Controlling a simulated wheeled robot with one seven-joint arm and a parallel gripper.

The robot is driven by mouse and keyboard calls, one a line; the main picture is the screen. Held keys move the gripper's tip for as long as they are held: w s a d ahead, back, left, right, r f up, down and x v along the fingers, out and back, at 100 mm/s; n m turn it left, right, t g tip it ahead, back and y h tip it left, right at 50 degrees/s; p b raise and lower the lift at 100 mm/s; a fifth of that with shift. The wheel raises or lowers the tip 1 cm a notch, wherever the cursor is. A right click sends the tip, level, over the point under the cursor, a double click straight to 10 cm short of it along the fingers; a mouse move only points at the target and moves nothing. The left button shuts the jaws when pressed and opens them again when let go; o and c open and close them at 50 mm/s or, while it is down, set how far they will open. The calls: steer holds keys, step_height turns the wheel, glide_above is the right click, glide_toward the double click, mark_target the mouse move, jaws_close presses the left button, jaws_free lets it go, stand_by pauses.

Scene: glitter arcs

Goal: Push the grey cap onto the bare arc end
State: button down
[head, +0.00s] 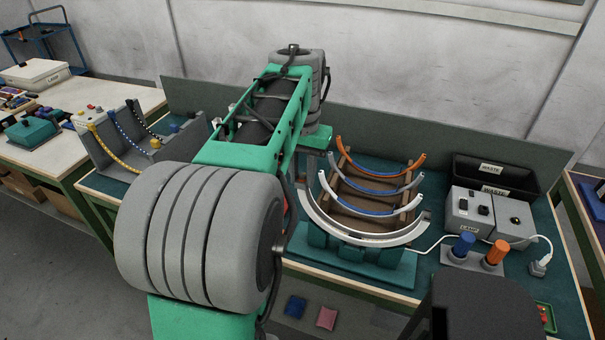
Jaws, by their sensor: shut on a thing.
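A rack of curved arcs (372,239) stands on a green base at the right of the bench. The rear arc (379,173) is orange and blue, the ones ahead of it are grey and blue, and the front one is wide and white. Their ends point up. The left ends are close to my arm, and I cannot tell which end is bare. My arm crosses the middle of the view. My gripper is not visible; my arm hides that region. I cannot make out the grey cap.
Black waste bins (495,178) and a grey control box (477,213) stand right of the rack. Blue and orange cylinders (494,252) stand in front. A grey holder with beaded strips (150,145) is at the left. A white cable (436,245) crosses the bench.

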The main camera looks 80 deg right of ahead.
steer(key=shift+f, duration=0.4)
stand_by(0.3)
steer(key=c, duration=0.7)
jaws_free()
steer(key=shift+r+p, duration=2.7)
steer(key=shift+r, duration=0.8)
